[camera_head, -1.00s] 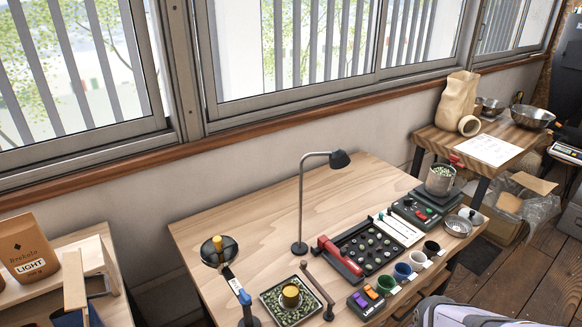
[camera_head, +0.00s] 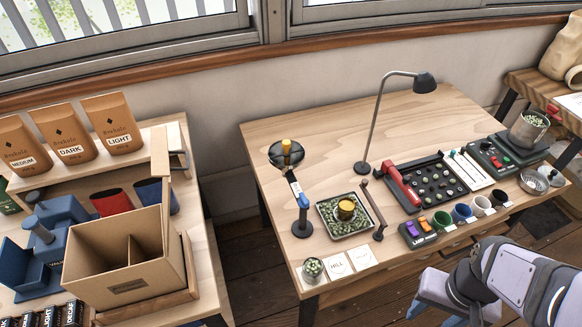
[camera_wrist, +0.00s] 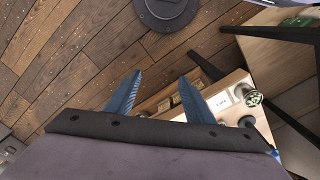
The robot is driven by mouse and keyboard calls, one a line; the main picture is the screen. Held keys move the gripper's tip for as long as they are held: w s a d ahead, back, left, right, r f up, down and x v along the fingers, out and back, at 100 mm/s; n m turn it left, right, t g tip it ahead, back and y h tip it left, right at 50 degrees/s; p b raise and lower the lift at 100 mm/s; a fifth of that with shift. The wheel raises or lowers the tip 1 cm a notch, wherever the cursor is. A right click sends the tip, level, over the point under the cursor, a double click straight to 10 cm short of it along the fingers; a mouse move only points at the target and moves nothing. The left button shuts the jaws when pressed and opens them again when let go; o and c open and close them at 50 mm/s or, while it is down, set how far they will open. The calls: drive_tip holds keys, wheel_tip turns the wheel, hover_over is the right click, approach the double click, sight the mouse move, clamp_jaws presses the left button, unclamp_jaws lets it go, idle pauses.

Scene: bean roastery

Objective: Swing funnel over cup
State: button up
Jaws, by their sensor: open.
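A dark round funnel (camera_head: 287,157) with a yellow knob is at the table's left side. A pale swing arm (camera_head: 294,184) with a blue tip joins it to a dark post (camera_head: 302,224). A small cup of green beans (camera_head: 312,270) stands at the front left corner, apart from the funnel; it also shows in the wrist view (camera_wrist: 249,95). A green cup (camera_head: 442,221), a blue cup (camera_head: 462,213) and two more stand in a row at the front edge. My gripper (camera_wrist: 160,77) is open and empty, above the floor off the table's front edge.
A tray of beans (camera_head: 330,222) with a yellow-topped tin and a thin rod stand (camera_head: 376,215) are right of the funnel. A desk lamp (camera_head: 375,125) rises behind. A cardboard box (camera_head: 125,275) fills the left shelf's front. The table's back left is clear.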

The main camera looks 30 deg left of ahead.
idle(0.4)
drive_tip(key=c, duration=0.4)
drive_tip(key=shift+a+f, duration=0.1)
drive_tip(key=shift+c, duration=0.5)
drive_tip(key=n+t+y+b, duration=0.3)
drive_tip(key=n+b, duration=0.4)
drive_tip(key=n, duration=0.2)
approach(304, 199)
drive_tip(key=f, duration=0.1)
drive_tip(key=shift+p+x, duration=0.55)
drive_tip(key=shift+x, duration=3)
